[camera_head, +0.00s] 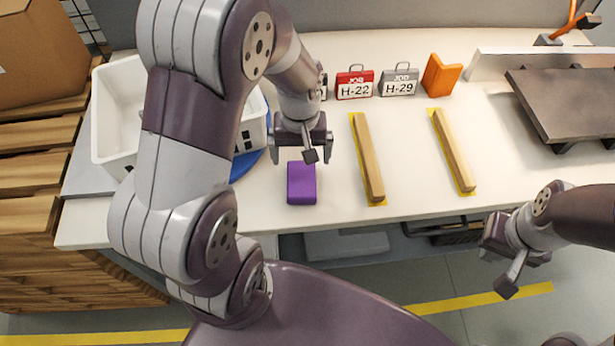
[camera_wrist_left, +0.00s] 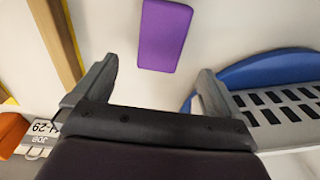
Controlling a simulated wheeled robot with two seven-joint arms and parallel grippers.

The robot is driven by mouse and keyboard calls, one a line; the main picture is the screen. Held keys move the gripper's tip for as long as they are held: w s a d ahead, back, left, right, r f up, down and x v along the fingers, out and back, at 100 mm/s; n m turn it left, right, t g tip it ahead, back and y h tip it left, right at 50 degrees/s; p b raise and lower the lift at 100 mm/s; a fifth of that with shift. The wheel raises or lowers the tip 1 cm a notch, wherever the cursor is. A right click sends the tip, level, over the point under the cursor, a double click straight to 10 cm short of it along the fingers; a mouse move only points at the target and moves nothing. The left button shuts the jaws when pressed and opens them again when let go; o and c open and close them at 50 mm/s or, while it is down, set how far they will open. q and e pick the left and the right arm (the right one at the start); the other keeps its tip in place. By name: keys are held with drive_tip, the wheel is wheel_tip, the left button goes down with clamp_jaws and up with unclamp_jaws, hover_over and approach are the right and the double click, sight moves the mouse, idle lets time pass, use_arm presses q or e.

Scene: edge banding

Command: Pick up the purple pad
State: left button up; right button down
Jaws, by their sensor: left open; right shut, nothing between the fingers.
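The purple pad (camera_head: 301,184) is a small rounded block lying on the white table near its front edge. It also shows in the left wrist view (camera_wrist_left: 165,36), past the fingertips at the top. My left gripper (camera_head: 300,152) is open, with its fingers apart on either side and nothing between them. It is above and just behind the pad, not touching it as far as I can see. In the left wrist view its two fingers (camera_wrist_left: 158,75) frame an empty gap. My right gripper (camera_head: 507,262) is shut and empty, in front of the table at the right.
Two wooden strips on yellow bases (camera_head: 368,160) (camera_head: 453,152) lie right of the pad. A white bin (camera_head: 113,115) and a blue round piece (camera_head: 243,165) are at the left. Red (camera_head: 354,84) and grey (camera_head: 399,84) job tags and an orange bracket (camera_head: 441,75) stand behind.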

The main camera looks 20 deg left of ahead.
sight(301, 172)
use_arm(q)
drive_tip(key=f, duration=0.2)
drive_tip(key=shift+w+d+f, duration=0.2)
drive_tip(key=shift+w+f, duration=0.15)
drive_tip(key=shift+w, duration=0.05)
drive_tip(key=f, duration=0.3)
drive_tip(key=s+f, duration=0.1)
drive_tip(key=f, duration=0.1)
drive_tip(key=shift+a, duration=0.2)
drive_tip(key=shift+w+f, duration=0.1)
drive_tip(key=shift+w, duration=0.1)
drive_tip(key=c, duration=1)
